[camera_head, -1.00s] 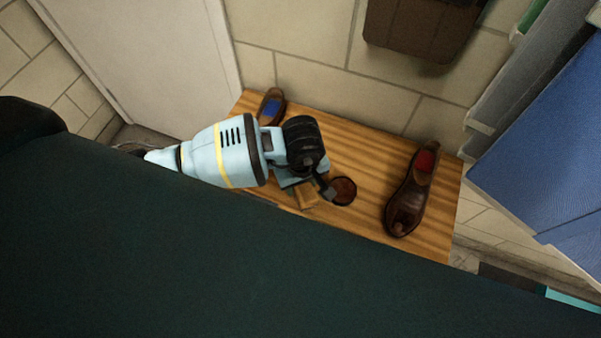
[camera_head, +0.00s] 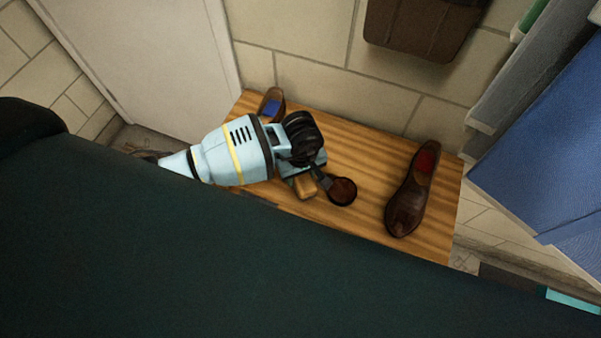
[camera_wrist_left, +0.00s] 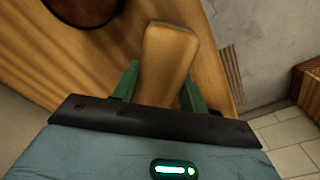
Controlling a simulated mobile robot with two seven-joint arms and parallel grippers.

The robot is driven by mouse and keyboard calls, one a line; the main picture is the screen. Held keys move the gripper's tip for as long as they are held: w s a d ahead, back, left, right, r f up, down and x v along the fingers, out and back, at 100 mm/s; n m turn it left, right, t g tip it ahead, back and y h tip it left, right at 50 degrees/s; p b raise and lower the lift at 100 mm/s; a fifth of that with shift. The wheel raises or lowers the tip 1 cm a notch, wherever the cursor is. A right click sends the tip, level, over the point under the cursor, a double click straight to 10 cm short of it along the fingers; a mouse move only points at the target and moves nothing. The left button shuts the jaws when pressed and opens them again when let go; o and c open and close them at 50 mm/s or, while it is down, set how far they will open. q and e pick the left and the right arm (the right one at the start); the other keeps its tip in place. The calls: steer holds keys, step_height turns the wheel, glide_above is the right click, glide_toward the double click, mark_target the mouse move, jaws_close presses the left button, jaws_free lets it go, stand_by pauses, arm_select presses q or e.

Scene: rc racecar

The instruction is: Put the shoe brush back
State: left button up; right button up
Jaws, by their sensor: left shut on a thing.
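The shoe brush (camera_head: 305,187) shows as a light wooden piece at my left gripper (camera_head: 312,182), over the front part of the wooden bench. In the left wrist view the brush's wooden body (camera_wrist_left: 168,55) stands between the two green fingers of the left gripper (camera_wrist_left: 158,92), which is shut on it. The bristles are hidden, and I cannot tell whether the brush touches the bench. My right gripper is not in view.
The wooden bench (camera_head: 365,167) holds a brown shoe (camera_head: 411,196) at the right, another shoe (camera_head: 271,103) at the back left, and a round dark tin (camera_head: 342,191) just right of the brush. Blue cloth (camera_head: 545,140) hangs at the right. Bare bench lies between tin and right shoe.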

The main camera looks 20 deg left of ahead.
arm_select(q)
steer(key=shift+f, duration=0.15)
steer(key=o, duration=0.9)
steer(key=shift+r, duration=0.3)
step_height(320, 180, up, 12)
steer(key=shift+s+d+f+p, duration=0.15)
steer(key=shift+p, duration=0.45)
